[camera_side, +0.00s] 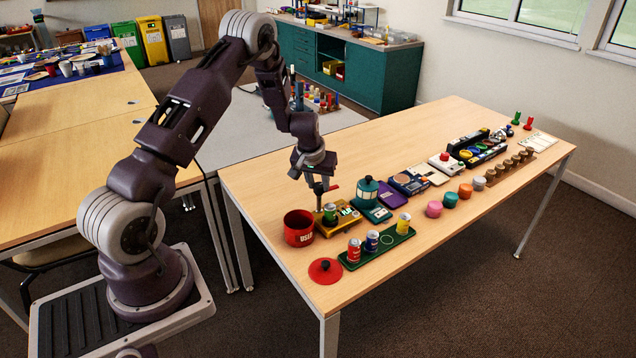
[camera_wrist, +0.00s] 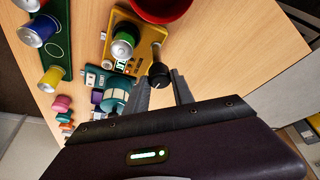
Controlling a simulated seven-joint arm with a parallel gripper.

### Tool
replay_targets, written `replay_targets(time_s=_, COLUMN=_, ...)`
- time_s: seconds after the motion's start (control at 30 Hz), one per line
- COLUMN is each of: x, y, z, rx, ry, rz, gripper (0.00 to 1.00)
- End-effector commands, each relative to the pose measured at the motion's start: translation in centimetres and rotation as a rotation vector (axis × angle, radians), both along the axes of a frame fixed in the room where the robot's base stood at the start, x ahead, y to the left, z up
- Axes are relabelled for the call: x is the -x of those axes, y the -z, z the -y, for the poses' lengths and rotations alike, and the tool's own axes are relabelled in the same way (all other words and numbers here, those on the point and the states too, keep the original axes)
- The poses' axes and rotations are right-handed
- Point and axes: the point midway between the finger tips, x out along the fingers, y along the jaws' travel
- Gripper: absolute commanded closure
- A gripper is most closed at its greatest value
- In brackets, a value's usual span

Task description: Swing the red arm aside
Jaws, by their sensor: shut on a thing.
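The yellow device (camera_side: 335,221) stands near the table's left end and holds a green can (camera_side: 330,212). Its dark post (camera_side: 318,197) rises beside the can, and the post also shows in the wrist view (camera_wrist: 158,72). A short piece of the red arm (camera_side: 334,187) shows beside the post, close to my fingers. My gripper (camera_side: 317,181) is shut on the red arm, above the device. In the wrist view my fingertips (camera_wrist: 161,82) are on either side of the post's near end. The exact contact is hidden.
A red bin (camera_side: 299,230) stands left of the device. A red lid (camera_side: 325,271) lies in front. A green rack (camera_side: 385,246) holds red, blue and yellow cans. A teal device (camera_side: 366,192) is close on the right. The table's back left is clear.

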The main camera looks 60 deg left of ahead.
Motion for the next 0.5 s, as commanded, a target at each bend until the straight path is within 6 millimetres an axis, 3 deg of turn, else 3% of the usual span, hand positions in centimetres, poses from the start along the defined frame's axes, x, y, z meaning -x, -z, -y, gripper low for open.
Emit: replay_targets(time_s=0.5, x=0.04, y=0.07, z=0.02, rx=0.001, ry=-0.117, rz=-0.003, gripper=1.0)
